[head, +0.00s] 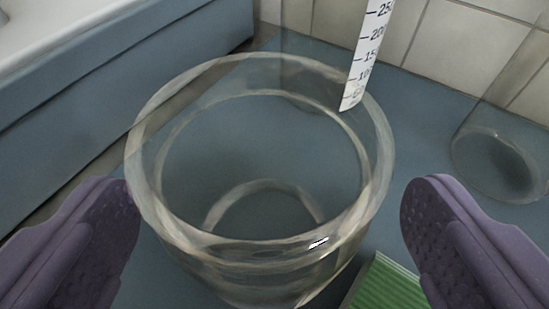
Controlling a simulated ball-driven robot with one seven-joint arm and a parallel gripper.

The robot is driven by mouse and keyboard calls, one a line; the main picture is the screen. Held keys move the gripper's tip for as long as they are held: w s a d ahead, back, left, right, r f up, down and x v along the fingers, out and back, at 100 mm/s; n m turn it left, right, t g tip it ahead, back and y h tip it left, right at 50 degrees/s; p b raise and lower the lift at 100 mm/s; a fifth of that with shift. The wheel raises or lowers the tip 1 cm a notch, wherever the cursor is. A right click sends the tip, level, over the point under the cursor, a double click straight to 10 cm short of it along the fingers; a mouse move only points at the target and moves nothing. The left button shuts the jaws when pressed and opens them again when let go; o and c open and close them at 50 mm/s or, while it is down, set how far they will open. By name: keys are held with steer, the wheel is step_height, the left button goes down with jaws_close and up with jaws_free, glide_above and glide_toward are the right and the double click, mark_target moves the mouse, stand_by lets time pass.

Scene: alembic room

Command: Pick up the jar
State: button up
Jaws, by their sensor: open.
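A clear glass jar (262,243) with a wide round mouth stands upright on the blue-grey surface in the middle of the head view. It looks empty, and the surface shows through it. My gripper (268,205) is open, with one purple finger on each side of the jar. The left finger appears close to or against the jar's rim; I cannot tell whether it touches. A gap shows between the right finger and the jar.
A clear cylinder with a white graduated scale (366,50) stands behind the jar. Another clear glass vessel (497,160) is at the right. A green ridged object (385,285) lies at the lower right. A blue-sided basin (120,85) is at the left, white tiles (460,45) behind.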

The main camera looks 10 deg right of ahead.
mark_target(266, 145)
steer(key=b+x, duration=0.1)
steer(key=x, duration=0.2)
steer(key=shift+w+f, duration=0.2)
steer(key=shift+w, duration=0.15)
steer(key=shift+a+r, duration=0.1)
